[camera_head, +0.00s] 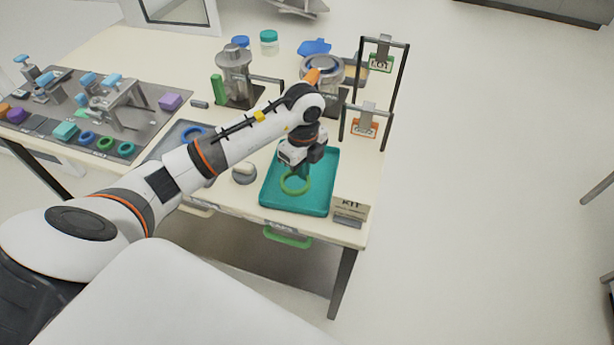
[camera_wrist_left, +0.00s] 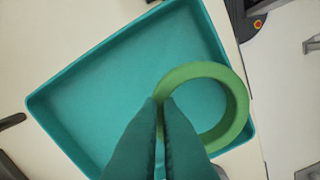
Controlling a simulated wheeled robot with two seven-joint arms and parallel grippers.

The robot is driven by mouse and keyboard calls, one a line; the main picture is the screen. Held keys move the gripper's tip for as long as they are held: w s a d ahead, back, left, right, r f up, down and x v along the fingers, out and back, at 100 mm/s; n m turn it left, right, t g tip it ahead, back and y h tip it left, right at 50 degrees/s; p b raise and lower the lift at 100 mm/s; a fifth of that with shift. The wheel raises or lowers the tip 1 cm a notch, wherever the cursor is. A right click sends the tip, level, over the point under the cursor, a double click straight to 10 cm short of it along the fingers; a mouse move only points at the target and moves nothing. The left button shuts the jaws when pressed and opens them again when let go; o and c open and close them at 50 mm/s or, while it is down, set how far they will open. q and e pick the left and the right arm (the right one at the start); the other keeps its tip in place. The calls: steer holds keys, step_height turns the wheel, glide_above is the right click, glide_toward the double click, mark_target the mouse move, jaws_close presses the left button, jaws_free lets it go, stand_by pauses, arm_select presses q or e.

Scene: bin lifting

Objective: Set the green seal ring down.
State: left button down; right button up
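The green seal ring (camera_head: 294,187) shows at the teal tray (camera_head: 322,180) on the table's front right. My left gripper (camera_head: 303,171) points down there, its fingers shut on the ring's rim. In the left wrist view the dark green fingers (camera_wrist_left: 163,104) pinch the left edge of the ring (camera_wrist_left: 236,100), with the tray floor (camera_wrist_left: 110,80) behind it. The ring lies over the tray's inside, close to one wall. I cannot tell whether it touches the floor. The tray holds nothing else that I can see. My right gripper is not in view.
A KIT sign (camera_head: 350,207) stands at the tray's right front corner. A round grey object (camera_head: 244,173) sits left of the tray. Two framed tag stands (camera_head: 365,127) (camera_head: 381,62) are behind it. A grey fixture board (camera_head: 100,125) with several coloured rings lies at left.

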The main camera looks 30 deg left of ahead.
arm_select(q)
steer(key=f, duration=0.3)
steer(key=shift+d+f+p, duration=0.2)
steer(key=shift+f+p, duration=0.15)
steer(key=shift+f, duration=0.25)
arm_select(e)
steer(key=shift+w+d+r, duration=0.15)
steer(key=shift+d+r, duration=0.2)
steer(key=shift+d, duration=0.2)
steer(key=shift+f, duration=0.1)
arm_select(q)
steer(key=c, duration=1.6)
jaws_free()
steer(key=shift+f, duration=0.1)
